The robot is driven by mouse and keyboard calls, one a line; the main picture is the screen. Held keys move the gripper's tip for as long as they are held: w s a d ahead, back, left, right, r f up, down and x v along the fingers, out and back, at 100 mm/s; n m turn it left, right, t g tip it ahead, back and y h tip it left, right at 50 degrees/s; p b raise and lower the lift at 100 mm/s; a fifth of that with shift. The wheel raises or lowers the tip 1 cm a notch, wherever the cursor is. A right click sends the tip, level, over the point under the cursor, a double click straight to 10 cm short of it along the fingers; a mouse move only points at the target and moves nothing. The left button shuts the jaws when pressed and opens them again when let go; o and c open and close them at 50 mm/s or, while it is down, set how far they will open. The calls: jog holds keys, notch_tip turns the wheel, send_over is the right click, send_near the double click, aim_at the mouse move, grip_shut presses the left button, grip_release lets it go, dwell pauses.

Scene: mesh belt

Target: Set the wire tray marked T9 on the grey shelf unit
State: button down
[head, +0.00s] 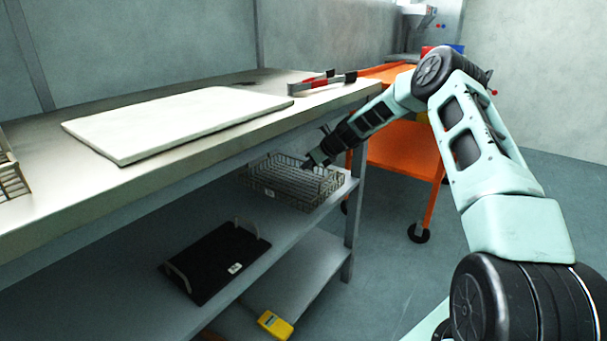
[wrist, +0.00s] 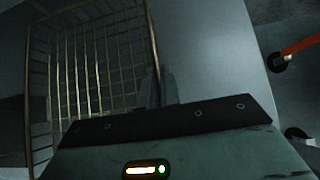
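A wire tray (head: 290,183) is at the right end of the upper shelf (head: 300,222) under the worktop, in the grey shelf unit (head: 355,235). A small pale tag is on its front side, too small to read. In the wrist view the tray's mesh (wrist: 95,70) fills the left side. My gripper (head: 312,160) is at the tray's back right rim, with the fingertips close to or on the wire. The fingers are dark and partly hidden, so I cannot tell whether they are closed on the rim.
A black tray with handles (head: 215,262) lies left on the same shelf. A yellow device (head: 275,324) is on the lower shelf. The worktop holds a white board (head: 180,120), a red-and-black tool (head: 320,82) and another wire tray (head: 12,178). An orange cart (head: 405,150) stands behind my arm.

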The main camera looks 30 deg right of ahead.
aim_at(304, 172)
jog(key=shift+w+a, duration=0.25)
jog(key=shift+w, duration=0.25)
jog(key=shift+w+a, duration=0.2)
jog(key=shift+w, duration=0.3)
jog(key=shift+f+b, duration=0.8)
jog(key=shift+f, duration=0.85)
jog(key=shift+f, duration=0.1)
jog(key=c, duration=1.6)
grip_release()
jog(key=shift+d+f, duration=0.1)
jog(key=shift+s+r, duration=0.1)
jog(key=shift+r, duration=0.15)
jog(key=p+v, duration=0.2)
jog(key=v, duration=0.9)
jog(key=shift+s+d+r+p, duration=0.1)
jog(key=shift+p, duration=0.25)
jog(key=shift+s+r, duration=0.15)
jog(key=shift+s, duration=0.05)
